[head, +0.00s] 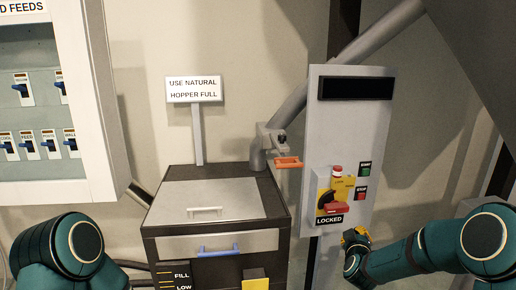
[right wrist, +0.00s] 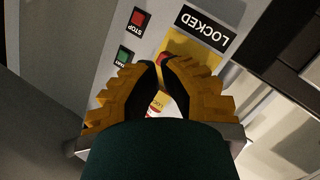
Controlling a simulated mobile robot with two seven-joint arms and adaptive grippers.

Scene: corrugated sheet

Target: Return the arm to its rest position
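My right arm reaches in from the right of the head view. Its yellow-fingered gripper (head: 356,236) is just below and right of the grey control panel's LOCKED label (head: 330,220), close to the panel (head: 345,120).
A dark hopper (head: 270,250) with a grey lid and blue handle stands left of the panel. A sign (head: 194,89) rises behind it. An orange-handled valve (head: 288,162) is between them. An open breaker cabinet (head: 100,160) is at the left. Green START and red STOP (head: 361,193) buttons are near my right gripper.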

